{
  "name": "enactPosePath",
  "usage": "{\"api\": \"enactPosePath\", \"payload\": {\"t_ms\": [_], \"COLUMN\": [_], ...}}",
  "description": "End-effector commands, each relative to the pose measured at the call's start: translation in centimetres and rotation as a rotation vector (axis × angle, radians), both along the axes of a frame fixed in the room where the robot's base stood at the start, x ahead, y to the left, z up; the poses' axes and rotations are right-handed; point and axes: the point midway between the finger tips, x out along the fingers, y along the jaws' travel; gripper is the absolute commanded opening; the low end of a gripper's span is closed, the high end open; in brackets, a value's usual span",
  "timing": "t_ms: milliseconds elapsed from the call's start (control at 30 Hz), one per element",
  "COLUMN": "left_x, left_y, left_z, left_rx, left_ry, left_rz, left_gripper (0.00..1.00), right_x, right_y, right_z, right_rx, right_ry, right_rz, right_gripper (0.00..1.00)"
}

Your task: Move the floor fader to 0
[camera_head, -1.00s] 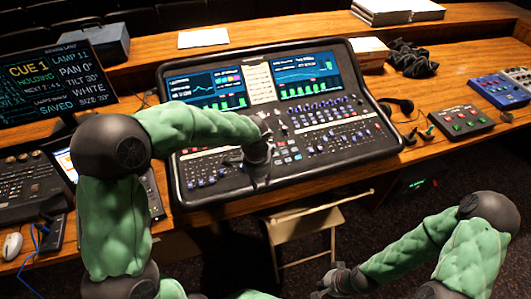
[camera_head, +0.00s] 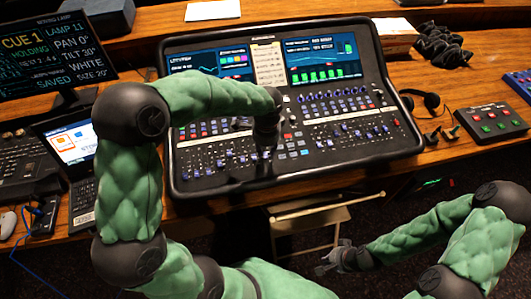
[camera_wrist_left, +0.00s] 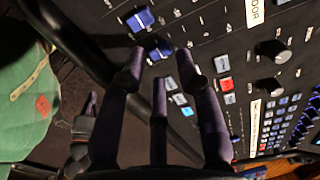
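The mixing console (camera_head: 300,172) fills the middle of the head view. My left gripper (camera_head: 266,150) reaches down over its front half, and the arm hides some controls. In the left wrist view its fingers (camera_wrist_left: 160,74) are apart, close over the panel. Two blue fader caps, one (camera_wrist_left: 140,20) beyond the fingers and one (camera_wrist_left: 159,50) by their tips, show there. I cannot tell whether any finger touches a cap. A label (camera_wrist_left: 255,12) at the top is cut off and reads "OOR"; I cannot tell which cap it belongs to. My right gripper (camera_head: 337,257) is empty and open, away from the console.
A cue monitor (camera_head: 40,45) and a laptop (camera_head: 75,150) stand left of the console. Headphones (camera_head: 418,100) and a small button box (camera_head: 490,122) lie to the right. A folding chair (camera_head: 310,225) stands in front of the desk. Buttons (camera_wrist_left: 226,84) and knobs (camera_wrist_left: 273,51) lie near the left fingers.

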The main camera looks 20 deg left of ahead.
Motion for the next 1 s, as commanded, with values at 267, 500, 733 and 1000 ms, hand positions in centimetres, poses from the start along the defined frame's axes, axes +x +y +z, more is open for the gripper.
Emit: {"api": "enactPosePath", "payload": {"t_ms": [267, 500, 733, 1000], "left_x": [0.2, 0.2, 0.2, 0.5], "left_y": [0.2, 0.2, 0.2, 0.4], "left_z": [-2.6, -2.7, -2.7, -2.6], "left_rx": [0.001, 0.000, 0.000, 0.000], "left_ry": [0.001, 0.000, 0.000, 0.001], "left_rz": [-0.001, -0.001, 0.000, 0.000], "left_gripper": [0.33, 0.33, 0.00, 0.00], "right_x": [0.0, 0.0, 0.0, 0.0], "right_y": [0.0, 0.0, 0.0, 0.0], "right_z": [-0.7, -0.7, -0.7, -0.5], "right_rx": [0.000, 0.000, 0.000, 0.000], "right_ry": [0.000, 0.000, 0.000, 0.000], "right_rz": [0.000, 0.000, 0.000, 0.000], "right_gripper": [0.00, 0.00, 0.00, 0.00]}}
